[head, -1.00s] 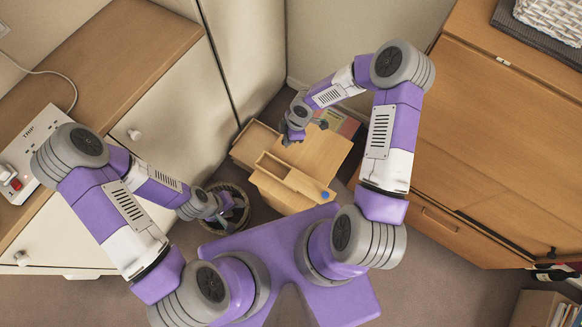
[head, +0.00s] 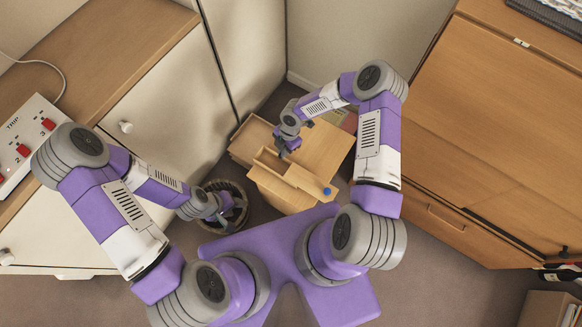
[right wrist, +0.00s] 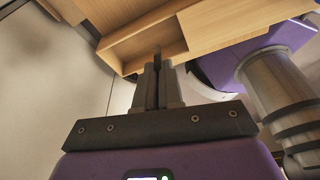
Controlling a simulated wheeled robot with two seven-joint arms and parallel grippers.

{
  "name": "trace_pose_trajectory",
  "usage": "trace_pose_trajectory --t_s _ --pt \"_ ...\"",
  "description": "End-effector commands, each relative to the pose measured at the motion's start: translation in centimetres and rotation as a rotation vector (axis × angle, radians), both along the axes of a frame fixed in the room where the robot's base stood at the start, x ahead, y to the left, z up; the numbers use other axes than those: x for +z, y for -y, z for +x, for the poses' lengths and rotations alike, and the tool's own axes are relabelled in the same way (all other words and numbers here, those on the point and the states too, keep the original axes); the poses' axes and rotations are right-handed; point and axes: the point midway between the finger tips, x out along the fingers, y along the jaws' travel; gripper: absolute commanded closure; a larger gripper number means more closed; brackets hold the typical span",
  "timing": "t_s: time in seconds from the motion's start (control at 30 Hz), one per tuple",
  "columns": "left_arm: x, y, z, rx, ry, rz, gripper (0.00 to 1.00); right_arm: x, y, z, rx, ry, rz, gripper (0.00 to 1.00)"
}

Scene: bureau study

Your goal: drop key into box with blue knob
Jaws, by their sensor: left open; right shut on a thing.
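A light wooden box unit (head: 318,150) stands on the floor in the head view. Its near part, with a blue knob (head: 327,191) at the right end, has an open compartment (head: 268,160) at the left. My right gripper (head: 282,154) points down just over that compartment. In the right wrist view its fingers (right wrist: 158,76) are shut on a small dark thing, seemingly the key, mostly hidden between them; the tips are by the compartment's opening. My left gripper (head: 232,216) is open and empty, over a dark round basket.
Another open wooden tray or drawer (head: 250,139) juts from the unit's left side. The round basket (head: 245,205) stands left of the unit. Pale cabinets (head: 170,95) close off the left, a wooden bureau (head: 480,130) the right.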

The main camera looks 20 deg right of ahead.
Motion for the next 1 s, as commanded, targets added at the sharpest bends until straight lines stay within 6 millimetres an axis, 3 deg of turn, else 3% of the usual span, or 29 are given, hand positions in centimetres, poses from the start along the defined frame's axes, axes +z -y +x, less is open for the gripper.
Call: trace_pose_trajectory --t_s 0.1,0.37,0.4,0.6,0.87,1.0 --pt "-0.7 0.0 0.0 0.0 0.0 0.0 0.57 -1.0 0.0 0.0 -0.001 0.001 0.0 1.0" --pt "-0.7 0.0 0.0 0.0 0.0 0.0 0.57 -1.0 0.0 0.0 -0.001 0.001 0.0 1.0" --pt "-0.7 0.0 0.0 0.0 0.0 0.0 0.57 -1.0 0.0 0.0 -0.001 0.001 0.0 0.9" --pt "-0.7 0.0 0.0 0.0 0.0 0.0 0.57 -1.0 0.0 0.0 -0.001 0.001 0.0 0.63" --pt "-0.6 0.0 0.0 0.0 0.0 0.0 0.57 -0.9 0.0 0.0 -0.001 0.001 0.0 0.63" --pt "-0.2 0.0 0.0 0.0 0.0 0.0 0.57 0.4 0.4 0.2 -0.001 0.003 -0.001 0.63"
